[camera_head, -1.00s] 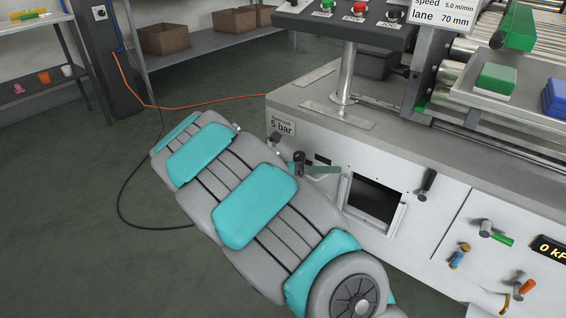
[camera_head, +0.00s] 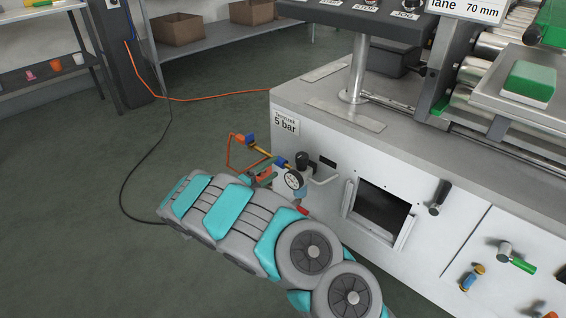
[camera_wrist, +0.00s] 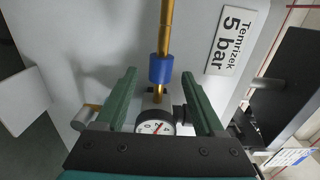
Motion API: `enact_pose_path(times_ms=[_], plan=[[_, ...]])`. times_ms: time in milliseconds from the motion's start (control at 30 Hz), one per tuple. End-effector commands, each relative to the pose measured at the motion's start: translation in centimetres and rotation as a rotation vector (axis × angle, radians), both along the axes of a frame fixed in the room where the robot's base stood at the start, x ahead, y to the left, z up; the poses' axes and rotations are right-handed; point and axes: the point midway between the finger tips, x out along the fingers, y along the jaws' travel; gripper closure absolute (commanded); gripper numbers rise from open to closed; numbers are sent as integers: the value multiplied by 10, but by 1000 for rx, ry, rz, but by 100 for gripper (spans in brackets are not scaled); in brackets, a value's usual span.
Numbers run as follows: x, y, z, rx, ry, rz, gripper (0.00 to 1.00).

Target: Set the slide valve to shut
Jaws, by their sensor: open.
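The slide valve appears to be a blue sleeve (camera_wrist: 161,68) on a brass tube (camera_wrist: 165,30), seen in the wrist view beside the machine's front. In the head view the blue sleeve (camera_head: 281,162) seems to sit just above a round gauge (camera_head: 294,180). The gauge also shows in the wrist view (camera_wrist: 155,128), under the tube. My gripper (camera_wrist: 158,76) is open, its two green fingers on either side of the sleeve in the picture, with gaps to both. I cannot tell how far the fingertips are from it in depth.
The "5 bar" label (camera_head: 286,123) is on the machine front. Right of the gauge are a square opening (camera_head: 381,207), a black handle (camera_head: 440,196) and a green-tipped lever (camera_head: 517,261).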

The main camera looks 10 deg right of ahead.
Motion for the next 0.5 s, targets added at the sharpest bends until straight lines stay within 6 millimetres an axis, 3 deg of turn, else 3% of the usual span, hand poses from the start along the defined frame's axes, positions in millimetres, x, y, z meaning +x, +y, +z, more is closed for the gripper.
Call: enact_pose_path(times_ms=[200, 500], plan=[[19, -28, -1, 2, -1, -2, 30], [29, -41, 1, 1, -3, -1, 30]])
